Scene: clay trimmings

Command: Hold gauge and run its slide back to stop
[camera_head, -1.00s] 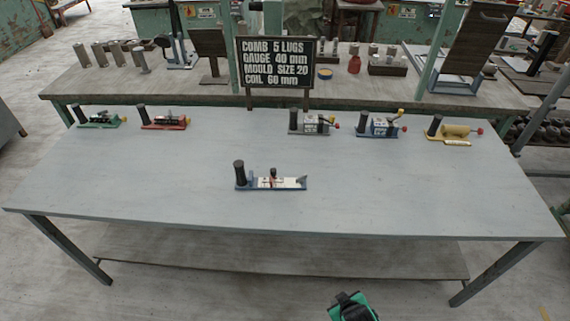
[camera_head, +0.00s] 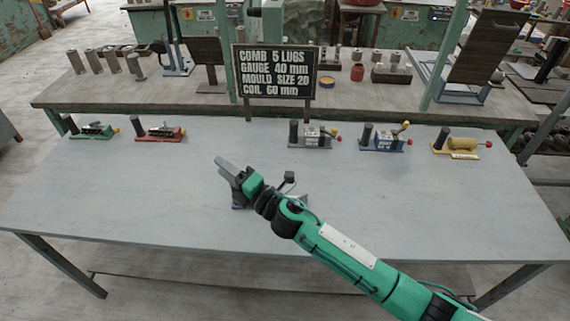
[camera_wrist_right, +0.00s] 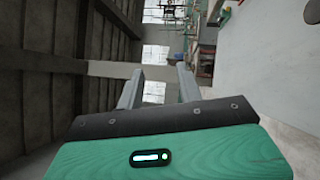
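The gauge with a blue base lies on the near middle of the grey table (camera_head: 120,210). In the head view my right arm hides most of it, and only bits of its base (camera_head: 302,199) show beside the arm. Its black handle and its slide are hidden. My right gripper (camera_head: 222,165) is over that spot, pointing up and left in the picture. I cannot tell whether it touches the gauge. In the right wrist view its two fingers (camera_wrist_right: 158,88) stand apart with nothing between them. My left gripper is not in view.
Along the table's far edge stand a green tool (camera_head: 92,132), a red one (camera_head: 162,134), a grey one (camera_head: 312,138), a blue one (camera_head: 385,140) and a yellow one (camera_head: 460,146). A black sign (camera_head: 275,72) stands behind them. The table's left part is clear.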

